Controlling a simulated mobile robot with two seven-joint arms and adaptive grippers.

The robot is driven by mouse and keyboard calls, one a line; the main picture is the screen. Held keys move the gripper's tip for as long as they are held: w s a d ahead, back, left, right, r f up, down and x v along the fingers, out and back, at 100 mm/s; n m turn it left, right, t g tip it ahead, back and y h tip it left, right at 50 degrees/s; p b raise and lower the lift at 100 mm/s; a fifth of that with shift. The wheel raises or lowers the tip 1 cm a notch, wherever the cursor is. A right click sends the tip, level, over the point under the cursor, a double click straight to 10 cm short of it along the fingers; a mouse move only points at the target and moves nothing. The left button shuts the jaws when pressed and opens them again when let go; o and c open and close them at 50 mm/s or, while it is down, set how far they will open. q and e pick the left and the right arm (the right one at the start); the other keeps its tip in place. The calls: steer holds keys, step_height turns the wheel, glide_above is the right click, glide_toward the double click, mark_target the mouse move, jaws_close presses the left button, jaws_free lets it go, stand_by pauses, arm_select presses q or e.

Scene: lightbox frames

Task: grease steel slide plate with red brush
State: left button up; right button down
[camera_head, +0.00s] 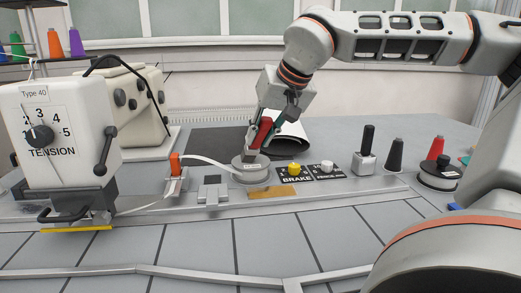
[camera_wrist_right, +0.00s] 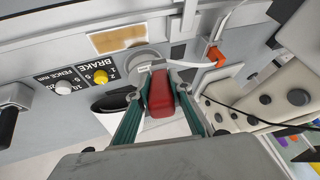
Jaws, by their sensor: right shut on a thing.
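My right gripper (camera_head: 262,142) is shut on the red brush (camera_head: 263,130), which it holds tilted, lower end downward. In the right wrist view the red brush handle (camera_wrist_right: 160,98) sits between the two green fingers of the gripper (camera_wrist_right: 161,90). The brush's lower end is over or at a round grey steel pot (camera_head: 250,172); its tip is hidden, so contact cannot be told. The round pot (camera_wrist_right: 141,57) is partly covered in the wrist view. A tan, brownish patch (camera_head: 272,191) lies on the steel strip in front; I cannot tell which piece is the slide plate. My left gripper is not in view.
A white strap (camera_head: 208,163) runs from an orange clip (camera_head: 175,164) toward the pot. Yellow (camera_head: 294,168) and white knobs stand right of it on the BRAKE panel. A cream TENSION machine (camera_head: 62,135) stands left. Dark cones and a red-topped pot stand right.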

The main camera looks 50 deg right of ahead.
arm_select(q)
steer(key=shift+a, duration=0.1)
arm_select(e)
steer(key=shift+r, duration=0.1)
steer(key=shift+w+d+g, duration=0.1)
steer(key=shift+w+g, duration=0.2)
steer(key=shift+w+f+g+p, duration=0.3)
steer(key=shift+w+g+p, duration=0.05)
steer(key=shift+w+g, duration=0.1)
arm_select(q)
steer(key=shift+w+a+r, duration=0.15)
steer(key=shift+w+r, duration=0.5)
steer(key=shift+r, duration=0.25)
arm_select(e)
steer(key=shift+w+d+f+g+y, duration=0.1)
steer(key=shift+w+f+g+y, duration=0.2)
steer(key=shift+w+g, duration=0.25)
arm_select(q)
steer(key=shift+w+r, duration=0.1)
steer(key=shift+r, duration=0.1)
arm_select(e)
steer(key=shift+s+r, duration=0.1)
steer(key=shift+r, duration=0.05)
